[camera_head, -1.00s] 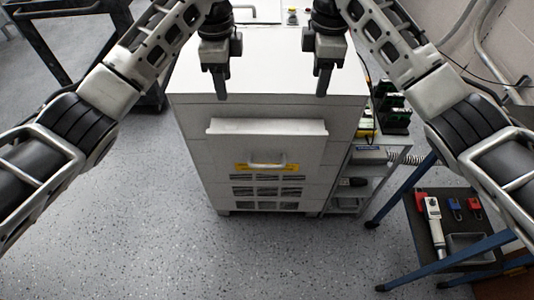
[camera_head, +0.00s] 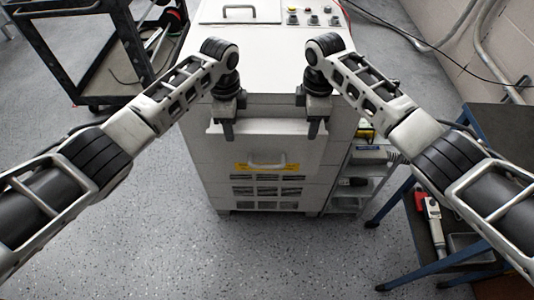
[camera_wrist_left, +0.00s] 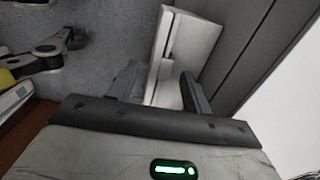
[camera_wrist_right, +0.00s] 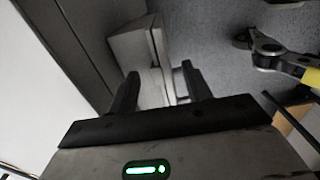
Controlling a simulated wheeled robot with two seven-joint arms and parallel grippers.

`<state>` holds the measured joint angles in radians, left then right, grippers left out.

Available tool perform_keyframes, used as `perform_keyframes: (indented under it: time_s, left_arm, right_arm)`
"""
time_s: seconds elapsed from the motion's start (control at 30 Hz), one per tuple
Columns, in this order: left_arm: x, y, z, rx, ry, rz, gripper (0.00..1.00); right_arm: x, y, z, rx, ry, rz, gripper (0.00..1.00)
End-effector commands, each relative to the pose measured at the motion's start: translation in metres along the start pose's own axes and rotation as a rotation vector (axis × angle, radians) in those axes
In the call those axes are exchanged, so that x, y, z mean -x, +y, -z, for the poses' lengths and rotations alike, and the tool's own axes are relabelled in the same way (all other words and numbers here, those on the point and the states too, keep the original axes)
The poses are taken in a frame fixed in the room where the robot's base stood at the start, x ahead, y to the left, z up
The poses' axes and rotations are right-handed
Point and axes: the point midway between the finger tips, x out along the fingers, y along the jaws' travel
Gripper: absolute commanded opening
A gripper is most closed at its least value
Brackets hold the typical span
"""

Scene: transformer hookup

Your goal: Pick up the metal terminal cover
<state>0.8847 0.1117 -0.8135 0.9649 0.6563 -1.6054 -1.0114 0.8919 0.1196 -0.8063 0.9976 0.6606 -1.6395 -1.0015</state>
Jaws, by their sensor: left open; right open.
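The metal terminal cover (camera_head: 267,127) is a pale, wide box-like piece on the upper front of the white cabinet (camera_head: 210,165). My left gripper (camera_head: 228,133) is open at its left end, and my right gripper (camera_head: 313,133) is open at its right end. In the left wrist view the cover (camera_wrist_left: 188,52) shows behind and between the open fingers (camera_wrist_left: 160,80). In the right wrist view the cover (camera_wrist_right: 132,48) also lies beyond the open fingers (camera_wrist_right: 160,75). Whether any finger touches the cover I cannot tell. Parts of both its ends are hidden by the grippers.
The cabinet front has a handle (camera_head: 267,162), a yellow label and vents below the cover. Buttons (camera_head: 312,18) sit on its top. A dark cart (camera_head: 115,75) stands at the back left. A small blue-legged table (camera_head: 440,262) with tools stands at the right.

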Motion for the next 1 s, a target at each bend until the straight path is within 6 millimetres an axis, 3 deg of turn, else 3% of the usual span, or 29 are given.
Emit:
perform_keyframes:
  time_s: [0.2, 0.53, 0.57, 0.73, 1.0]
  left_arm:
    - [-0.020, 0.000, 0.000, 0.001, 0.000, -0.001, 0.49]
    - [-0.022, 0.000, 0.000, 0.000, 0.000, -0.001, 0.49]
    - [-0.022, 0.000, 0.000, 0.000, 0.000, -0.001, 0.46]
    - [-0.022, 0.000, 0.000, 0.001, 0.000, 0.000, 0.00]
    - [-0.020, -0.001, 0.000, 0.000, 0.001, 0.002, 0.00]
  right_arm:
    - [-0.019, 0.000, 0.001, 0.001, 0.001, 0.000, 0.49]
    - [-0.022, 0.000, 0.001, 0.001, 0.001, 0.000, 0.49]
    - [-0.022, 0.000, 0.001, 0.001, 0.001, 0.000, 0.46]
    - [-0.021, 0.000, 0.001, 0.001, 0.001, 0.000, 0.00]
    - [-0.020, 0.001, 0.001, 0.001, 0.002, -0.003, 0.00]
